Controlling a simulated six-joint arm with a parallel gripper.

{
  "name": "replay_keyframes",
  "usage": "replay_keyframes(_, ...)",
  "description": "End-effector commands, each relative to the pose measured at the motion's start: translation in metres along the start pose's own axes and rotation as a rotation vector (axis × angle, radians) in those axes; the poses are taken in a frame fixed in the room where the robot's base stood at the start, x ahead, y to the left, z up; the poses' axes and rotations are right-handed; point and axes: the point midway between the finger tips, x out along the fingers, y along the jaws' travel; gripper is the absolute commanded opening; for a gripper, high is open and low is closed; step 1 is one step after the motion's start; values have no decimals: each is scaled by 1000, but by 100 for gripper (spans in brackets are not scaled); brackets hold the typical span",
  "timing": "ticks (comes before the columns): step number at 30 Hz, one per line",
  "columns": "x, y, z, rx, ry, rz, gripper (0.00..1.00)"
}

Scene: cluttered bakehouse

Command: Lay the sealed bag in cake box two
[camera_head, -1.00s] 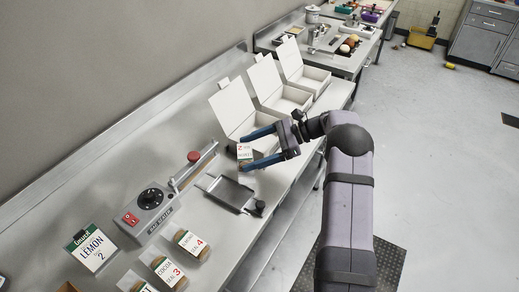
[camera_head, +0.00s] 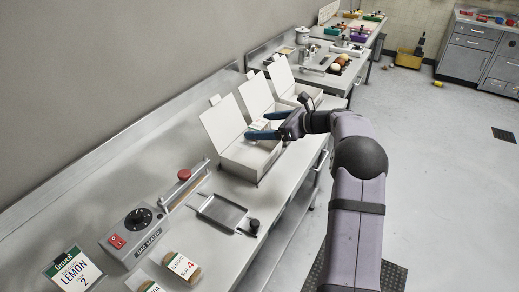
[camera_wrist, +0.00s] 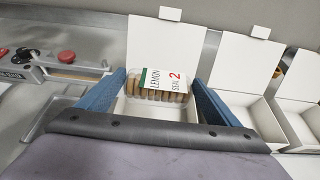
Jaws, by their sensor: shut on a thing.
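My gripper (camera_head: 257,127) has blue fingers shut on the sealed bag (camera_wrist: 164,84). The bag is clear, holds several round brown biscuits, and has a white label reading LEMON SEAL 2. In the wrist view the bag is between the fingers, above the nearest cake box (camera_wrist: 129,107), in front of its raised lid. In the head view this open white box (camera_head: 240,158) is below the fingers, which partly hide the bag. A second open box (camera_head: 258,98) and a third (camera_head: 281,78) stand farther along the bench. No box number is readable.
A bag sealer (camera_head: 138,232) with a red-knobbed arm and a metal tray (camera_head: 222,212) stand on the near bench. An order card (camera_head: 72,272) reads LEMON 2. Another labelled bag (camera_head: 182,267) lies near it. Upright lids stand close beside my gripper.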

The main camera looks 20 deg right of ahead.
Motion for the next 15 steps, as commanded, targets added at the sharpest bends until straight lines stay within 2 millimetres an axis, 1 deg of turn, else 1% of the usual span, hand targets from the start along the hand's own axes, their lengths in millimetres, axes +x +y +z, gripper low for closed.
replay_keyframes(3, 7, 0, -17, 3, 0, 3, 53)
replay_keyframes(6, 12, 0, -27, 2, -1, 2, 53)
replay_keyframes(9, 14, 0, -33, -1, -1, 1, 53)
replay_keyframes(15, 16, 0, -37, -1, -1, 2, 53)
